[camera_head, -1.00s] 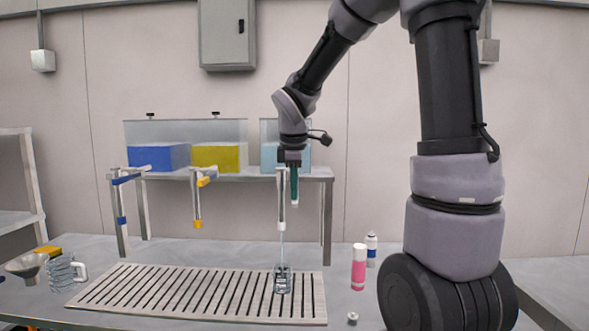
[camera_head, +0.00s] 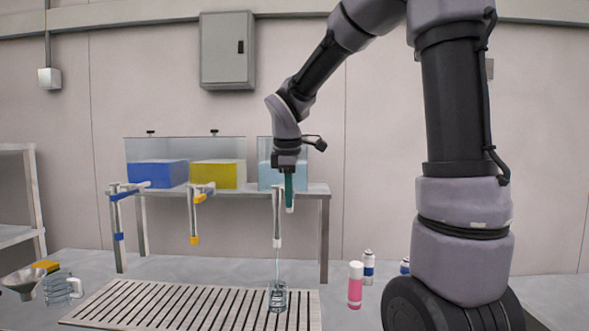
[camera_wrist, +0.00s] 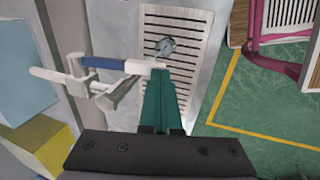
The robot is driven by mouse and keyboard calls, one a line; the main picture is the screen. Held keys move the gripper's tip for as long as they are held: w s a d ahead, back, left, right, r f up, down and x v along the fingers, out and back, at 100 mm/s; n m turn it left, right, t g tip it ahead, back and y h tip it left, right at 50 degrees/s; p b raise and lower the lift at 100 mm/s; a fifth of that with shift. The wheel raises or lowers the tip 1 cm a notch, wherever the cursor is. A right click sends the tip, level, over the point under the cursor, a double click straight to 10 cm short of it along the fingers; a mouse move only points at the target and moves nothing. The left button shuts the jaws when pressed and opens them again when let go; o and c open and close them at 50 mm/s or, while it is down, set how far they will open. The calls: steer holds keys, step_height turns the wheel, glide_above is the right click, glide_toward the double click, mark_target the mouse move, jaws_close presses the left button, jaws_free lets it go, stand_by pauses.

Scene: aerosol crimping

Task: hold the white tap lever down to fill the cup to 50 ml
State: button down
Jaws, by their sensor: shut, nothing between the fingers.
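The white tap (camera_head: 277,222) stands in front of the pale blue tank, and a thin stream runs from its spout. The clear cup (camera_head: 277,297) sits upright on the slatted tray under the stream; its liquid level is too small to read. My gripper (camera_head: 289,192) is shut and empty, its green fingers pointing down onto the end of the white lever (camera_head: 290,208). In the wrist view the fingertips (camera_wrist: 163,76) are at the lever's pale end (camera_wrist: 141,68), and the cup (camera_wrist: 166,46) shows beyond them.
The slatted tray (camera_head: 110,312) lies across the table. The yellow tap (camera_head: 195,215) and blue tap (camera_head: 117,225) stand to the left. A pink bottle (camera_head: 355,287) stands right of the tray. A handled jug (camera_head: 60,290) and a funnel (camera_head: 20,283) are far left.

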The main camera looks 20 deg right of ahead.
steer(key=s+v, duration=0.2)
steer(key=v, duration=0.8)
steer(key=shift+a+f, duration=0.3)
steer(key=shift+f, duration=0.05)
steer(key=s+d+f+m+t+y, duration=0.1)
steer(key=s+d+m+t, duration=0.1)
steer(key=s+m, duration=0.4)
steer(key=s+d+f+m+t+y, duration=0.1)
steer(key=s+d+m, duration=0.4)
steer(key=m, duration=0.7)
steer(key=s+t+y, duration=0.1)
steer(key=s, duration=0.1)
steer(key=shift+s+f+m, duration=0.3)
steer(key=shift+s, duration=0.05)
steer(key=shift+d, duration=0.25)
